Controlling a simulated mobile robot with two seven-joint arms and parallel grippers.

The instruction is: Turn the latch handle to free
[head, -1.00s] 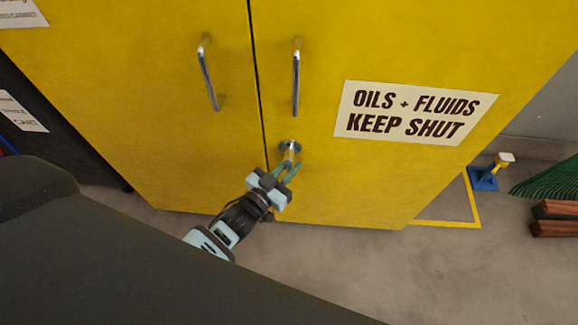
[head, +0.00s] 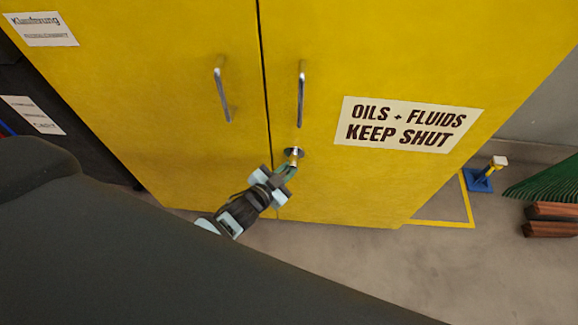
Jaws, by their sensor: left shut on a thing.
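The latch handle (head: 296,153) is a small metal handle on a round dark plate, low on the right door of the yellow cabinet (head: 350,185), close to the seam between the doors. My left gripper (head: 289,170) is shut on the latch handle, with its greenish fingers around the handle's lower part. The fingers partly hide the handle, so its exact angle is hard to tell. Both cabinet doors look closed. My right gripper is not in view.
Two metal bar handles, the left one (head: 222,96) and the right one (head: 301,95), stand out above the latch. A sign (head: 405,125) is on the right door. A blue-based object (head: 480,178), a green rake head (head: 545,183) and wood blocks (head: 550,220) are on the floor at right.

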